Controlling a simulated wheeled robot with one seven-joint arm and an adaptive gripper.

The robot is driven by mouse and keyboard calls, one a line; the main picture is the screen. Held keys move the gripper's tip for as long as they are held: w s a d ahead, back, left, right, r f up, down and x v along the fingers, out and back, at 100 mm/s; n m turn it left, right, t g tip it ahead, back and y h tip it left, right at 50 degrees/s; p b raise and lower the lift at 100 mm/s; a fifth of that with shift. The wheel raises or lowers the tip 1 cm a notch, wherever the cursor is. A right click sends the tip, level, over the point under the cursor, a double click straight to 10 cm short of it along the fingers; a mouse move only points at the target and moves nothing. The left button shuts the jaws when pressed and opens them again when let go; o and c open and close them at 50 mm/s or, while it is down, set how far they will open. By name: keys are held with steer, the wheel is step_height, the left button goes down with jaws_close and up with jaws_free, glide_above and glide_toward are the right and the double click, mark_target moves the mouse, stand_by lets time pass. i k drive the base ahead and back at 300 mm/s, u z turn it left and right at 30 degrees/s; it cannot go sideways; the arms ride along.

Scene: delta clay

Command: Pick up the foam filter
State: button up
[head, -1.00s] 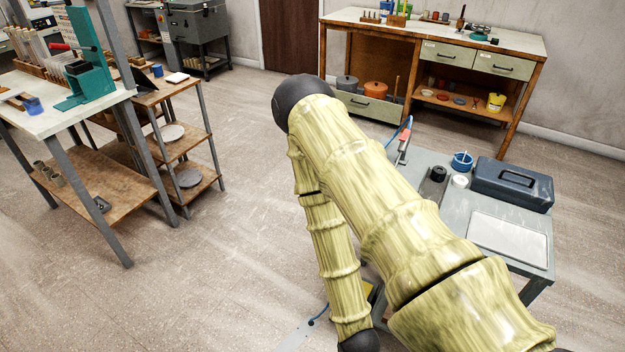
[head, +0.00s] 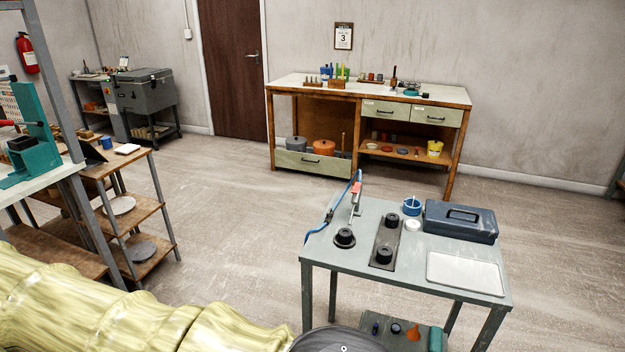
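I cannot make out the foam filter for certain in the head view. The grey table (head: 330,258) at the right front carries a small black round piece (head: 344,237) at its left and another black round piece (head: 384,256) on a dark plate (head: 388,235). Both are too small to identify. My gripper is out of view; only my arm shows along the bottom left edge.
The grey table also holds a blue-grey toolbox (head: 460,221), a white tray (head: 465,272), a blue cup (head: 411,206) and a red-tipped tool (head: 356,192) with a blue hose. A wooden workbench (head: 366,92) stands behind. The floor (head: 230,235) left of the table is clear.

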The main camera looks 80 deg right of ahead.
mark_target(345, 233)
steer(key=k, duration=1.4)
steer(key=z, duration=1.5)
steer(key=i, duration=0.45)
steer(key=z, duration=0.1)
